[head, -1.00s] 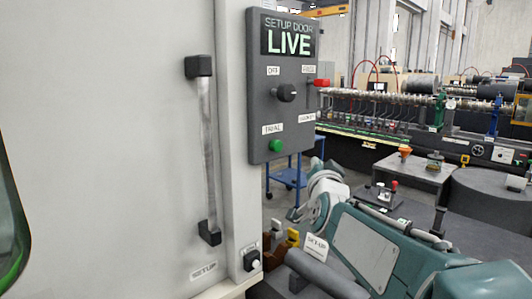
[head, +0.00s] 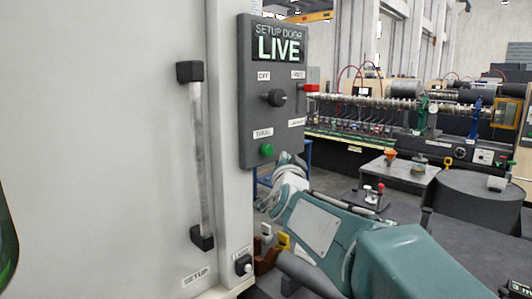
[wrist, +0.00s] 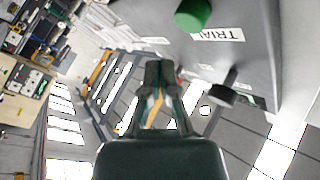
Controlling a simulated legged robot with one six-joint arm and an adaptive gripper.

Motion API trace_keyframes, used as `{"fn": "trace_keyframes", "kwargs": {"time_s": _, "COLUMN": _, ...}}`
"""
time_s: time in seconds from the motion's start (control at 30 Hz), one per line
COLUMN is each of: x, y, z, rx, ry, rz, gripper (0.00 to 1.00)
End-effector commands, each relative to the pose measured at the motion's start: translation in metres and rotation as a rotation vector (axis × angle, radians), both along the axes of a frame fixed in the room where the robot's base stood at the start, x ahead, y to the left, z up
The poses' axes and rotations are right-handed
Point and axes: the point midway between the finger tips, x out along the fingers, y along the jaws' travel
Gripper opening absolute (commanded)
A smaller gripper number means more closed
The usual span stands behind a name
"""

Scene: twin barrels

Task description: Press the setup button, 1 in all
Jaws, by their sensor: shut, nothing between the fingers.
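A dark control panel (head: 270,120) headed SETUP DOOR has a lit LIVE display (head: 279,49). Its green button (head: 267,150) sits beside a TRIAL label; the button also shows at the top of the wrist view (wrist: 193,14). I cannot tell which is the setup button. My gripper (wrist: 158,76) is shut and empty. In the head view it is near the panel's lower edge, mostly hidden by my wrist.
A black knob (head: 274,98) and a red-handled lever (head: 311,89) are on the panel. A pale door with a vertical handle (head: 198,150) fills the left. Low grey tables (head: 405,175) and a long machine (head: 400,120) stand at the right and back.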

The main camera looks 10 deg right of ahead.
Motion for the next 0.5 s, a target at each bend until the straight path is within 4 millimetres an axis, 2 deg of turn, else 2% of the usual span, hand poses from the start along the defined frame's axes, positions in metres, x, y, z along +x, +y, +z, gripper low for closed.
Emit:
{"fn": "trace_keyframes", "kwargs": {"time_s": 0.2, "x": 0.02, "y": 0.013, "z": 0.0, "rx": 0.001, "ry": 0.0, "rz": -0.001, "gripper": 0.0}}
{"fn": "trace_keyframes", "kwargs": {"time_s": 0.5, "x": 0.028, "y": 0.021, "z": -0.001, "rx": -0.002, "ry": 0.001, "rz": -0.001, "gripper": 0.0}}
